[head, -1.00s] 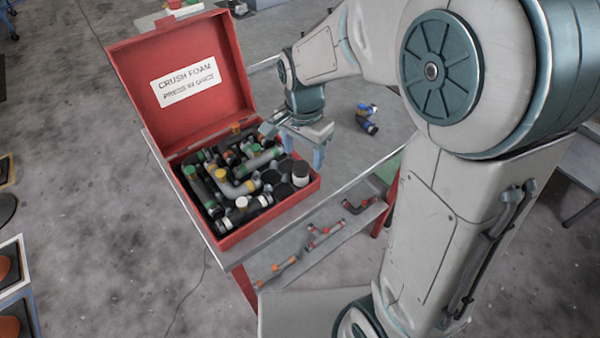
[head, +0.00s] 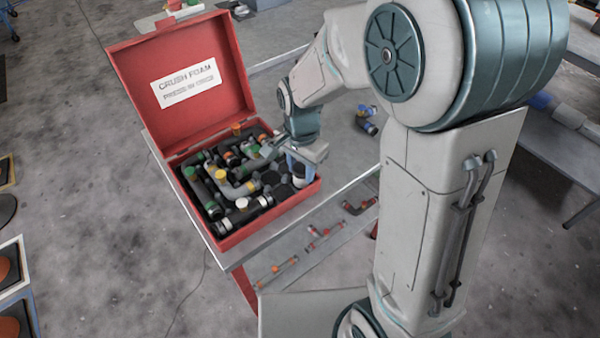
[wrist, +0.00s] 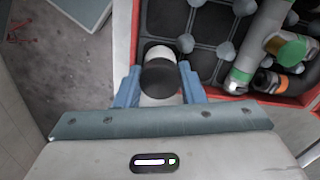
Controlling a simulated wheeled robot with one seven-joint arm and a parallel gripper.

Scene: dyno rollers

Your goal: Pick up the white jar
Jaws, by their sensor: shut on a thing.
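The white jar (head: 300,178) has a dark lid and stands in the right front corner of the open red box (head: 262,222). My gripper (head: 301,166) reaches down over that corner. In the wrist view, the blue fingers of my gripper (wrist: 160,76) are on either side of the jar (wrist: 161,98), shut on it. Its dark round top faces the camera, with white showing below. The jar's lower part is hidden, so I cannot tell whether it touches the box floor.
The raised lid (head: 182,85) stands behind. Blue-and-dark fittings (head: 367,120) lie on the table to the right, and red-ended pipes (head: 325,235) sit on the lower shelf.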

